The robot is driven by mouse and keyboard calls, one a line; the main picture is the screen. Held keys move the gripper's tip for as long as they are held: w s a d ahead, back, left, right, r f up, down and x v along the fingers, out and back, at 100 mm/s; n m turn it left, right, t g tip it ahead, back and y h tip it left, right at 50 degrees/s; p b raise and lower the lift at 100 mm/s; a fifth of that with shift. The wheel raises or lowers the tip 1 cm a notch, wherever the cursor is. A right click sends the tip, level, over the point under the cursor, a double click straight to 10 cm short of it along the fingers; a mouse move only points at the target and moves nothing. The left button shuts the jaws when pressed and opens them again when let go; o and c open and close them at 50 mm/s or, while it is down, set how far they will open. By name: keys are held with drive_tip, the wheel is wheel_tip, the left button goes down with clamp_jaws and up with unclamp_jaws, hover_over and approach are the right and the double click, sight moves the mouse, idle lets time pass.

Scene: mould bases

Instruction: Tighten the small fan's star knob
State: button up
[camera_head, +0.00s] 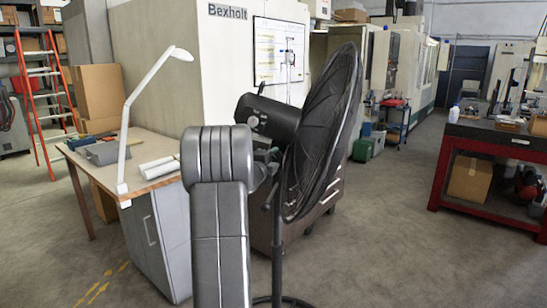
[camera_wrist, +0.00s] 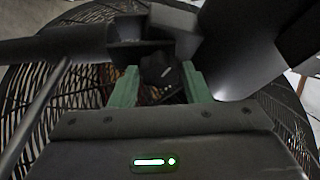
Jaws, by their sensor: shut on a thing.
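The black fan is in the head view, with its round wire cage (camera_head: 328,125) turned to the right and its dark motor housing (camera_head: 268,116) on the left of the cage. Its thin stand (camera_head: 277,245) runs down to a ring base on the floor. In the wrist view, the cage (camera_wrist: 30,105) spreads behind my gripper (camera_wrist: 161,82). Its green fingers are shut on the dark star knob (camera_wrist: 160,70), just below the fan's dark bracket. In the head view my arm hides most of the joint and the knob.
A wooden-topped desk (camera_head: 115,170) with a white lamp (camera_head: 135,105) stands left of my arm. A dark cabinet (camera_head: 325,197) is close behind the fan. A red-framed bench (camera_head: 495,148) stands at the right. Open floor lies right of the fan.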

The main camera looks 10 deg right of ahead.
drive_tip(key=m+p, duration=0.1)
drive_tip(key=m+g+y+p, duration=0.1)
drive_tip(key=m+p, duration=0.1)
drive_tip(key=shift+r, duration=0.4)
drive_tip(key=m+p, duration=0.1)
drive_tip(key=m+y+p, duration=0.1)
drive_tip(key=m+p, duration=0.1)
drive_tip(key=shift+s+d+r+g, duration=0.1)
drive_tip(key=shift+d+r+g, duration=0.05)
drive_tip(key=shift+g, duration=0.25)
drive_tip(key=shift+m+y+p, duration=0.7)
drive_tip(key=shift+m+p, duration=0.3)
drive_tip(key=shift+p, duration=0.25)
drive_tip(key=shift+d+m+y+p, duration=0.1)
drive_tip(key=shift+m+y+p, duration=0.3)
drive_tip(key=shift+m+p, duration=0.3)
drive_tip(key=shift+f, duration=0.2)
drive_tip(key=o, duration=0.7)
drive_tip(key=shift+s+r, duration=0.1)
drive_tip(key=b+v, duration=0.2)
drive_tip(key=v, duration=1.1)
drive_tip(key=shift+s+r, duration=0.15)
drive_tip(key=shift+s, duration=0.15)
